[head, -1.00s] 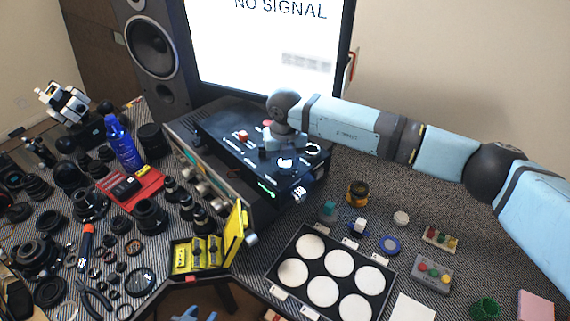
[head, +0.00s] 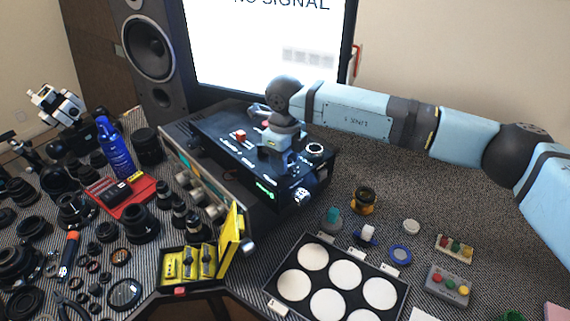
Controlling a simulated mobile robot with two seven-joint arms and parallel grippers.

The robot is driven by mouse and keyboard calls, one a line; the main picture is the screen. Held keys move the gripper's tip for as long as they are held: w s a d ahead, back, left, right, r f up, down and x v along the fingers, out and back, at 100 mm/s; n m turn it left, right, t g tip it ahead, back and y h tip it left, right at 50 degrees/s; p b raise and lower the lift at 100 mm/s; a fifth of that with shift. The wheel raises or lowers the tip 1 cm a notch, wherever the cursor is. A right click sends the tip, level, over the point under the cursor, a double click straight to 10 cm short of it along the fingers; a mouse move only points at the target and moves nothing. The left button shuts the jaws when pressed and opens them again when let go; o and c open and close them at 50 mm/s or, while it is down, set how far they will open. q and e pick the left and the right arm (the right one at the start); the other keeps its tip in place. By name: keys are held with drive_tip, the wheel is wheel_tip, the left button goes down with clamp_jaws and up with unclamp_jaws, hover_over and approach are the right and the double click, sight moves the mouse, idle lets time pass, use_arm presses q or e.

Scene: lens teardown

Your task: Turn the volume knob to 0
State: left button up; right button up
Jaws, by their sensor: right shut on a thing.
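A black control box (head: 225,148) sits on the bench below the monitor. Its top carries a red knob or switch (head: 240,136), a round dial with a pale ring (head: 315,149), and a lit green mark (head: 265,190). My right gripper (head: 292,163) points down onto the box top, between the red control and the dial. It is shut on a knob there, which its fingers mostly hide. The labels are too small to read, so the knob's setting cannot be told. My left gripper is not in view.
The monitor (head: 262,45) reads NO SIGNAL behind the box. A speaker (head: 150,50) stands left of it. A yellow case (head: 190,265), a blue bottle (head: 115,150) and many lens parts crowd the left. A tray of white discs (head: 325,257) lies in front right.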

drive_tip(key=shift+n, duration=0.3)
drive_tip(key=shift+r, duration=0.1)
drive_tip(key=o, duration=0.9)
wheel_tip(320, 180, up, 14)
drive_tip(key=shift+f+b, duration=0.1)
drive_tip(key=shift+b, duration=0.2)
drive_tip(key=shift+f, duration=0.1)
